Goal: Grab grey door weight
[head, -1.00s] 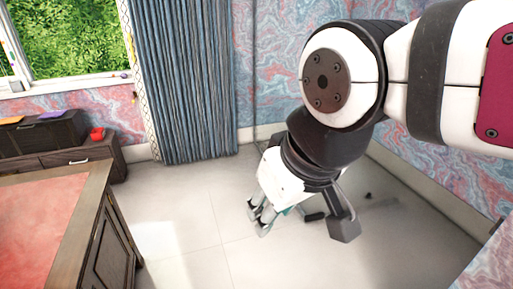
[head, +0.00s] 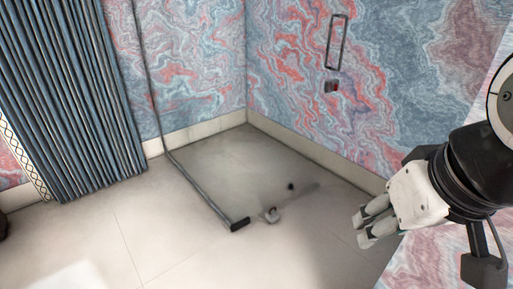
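A small light-grey piece (head: 270,214) lies on the floor near the corner; it may be the grey door weight, but it is too small and blurred to be sure. A short dark cylinder (head: 240,224) lies just left of it, at the end of a thin dark rail. A small dark knob-like thing (head: 290,186) is behind it to the right. My gripper (head: 361,228) is at the lower right, its two grey fingers pointing left. The fingers look apart with nothing between them. It is to the right of these pieces and apart from them.
A dark rail (head: 195,185) runs down the wall and along the floor. Blue curtains (head: 85,100) hang at the left. A rectangular frame (head: 337,42) and a small dark-red fitting (head: 331,86) are on the right wall. The pale tiled floor (head: 150,235) in front is clear.

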